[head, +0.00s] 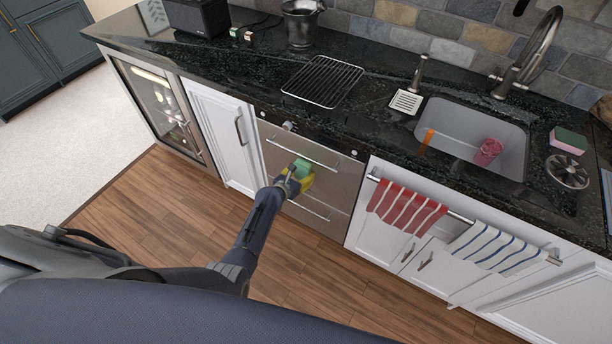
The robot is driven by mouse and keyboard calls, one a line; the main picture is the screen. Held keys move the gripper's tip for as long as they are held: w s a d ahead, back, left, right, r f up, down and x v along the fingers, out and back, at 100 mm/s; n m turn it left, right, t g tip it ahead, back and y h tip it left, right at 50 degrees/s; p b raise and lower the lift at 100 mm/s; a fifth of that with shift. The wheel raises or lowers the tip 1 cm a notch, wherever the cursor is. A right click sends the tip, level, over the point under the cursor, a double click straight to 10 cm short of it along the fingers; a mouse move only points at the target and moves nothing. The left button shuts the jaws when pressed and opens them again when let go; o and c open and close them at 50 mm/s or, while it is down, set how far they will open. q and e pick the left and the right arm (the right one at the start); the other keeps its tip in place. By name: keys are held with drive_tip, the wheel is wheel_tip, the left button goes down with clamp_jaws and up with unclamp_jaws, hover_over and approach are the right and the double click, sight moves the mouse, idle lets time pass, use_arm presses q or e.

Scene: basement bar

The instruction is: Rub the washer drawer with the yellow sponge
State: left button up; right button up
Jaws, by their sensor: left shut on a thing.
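My left gripper (291,181) is shut on the yellow sponge (306,182), which has a green side. It holds the sponge in front of the washer drawer (325,177), a steel front with two horizontal bar handles. The sponge is near the upper handle (305,153); I cannot tell whether it touches the front. The gripper and sponge hide part of the drawer front. My right gripper is not in view.
A red striped towel (405,207) and a blue striped towel (496,247) hang on a rail right of the drawer. The dark counter edge overhangs above. A second sponge (568,140) lies by the sink (470,125). The wood floor (170,200) is clear.

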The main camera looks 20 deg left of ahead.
use_arm(q)
drive_tip(key=shift+w+a+r, duration=0.1)
drive_tip(key=shift+a, duration=0.05)
drive_tip(key=shift+s+a, duration=0.2)
drive_tip(key=shift+s, duration=1.05)
drive_tip(key=shift+s+a, duration=0.2)
drive_tip(key=shift+s, duration=0.7)
drive_tip(key=shift+s+a, duration=0.2)
drive_tip(key=shift+s, duration=0.65)
drive_tip(key=shift+s, duration=0.1)
drive_tip(key=shift+s+a, duration=0.2)
drive_tip(key=shift+s, duration=0.5)
drive_tip(key=shift+s+a, duration=0.15)
drive_tip(key=shift+s, duration=0.5)
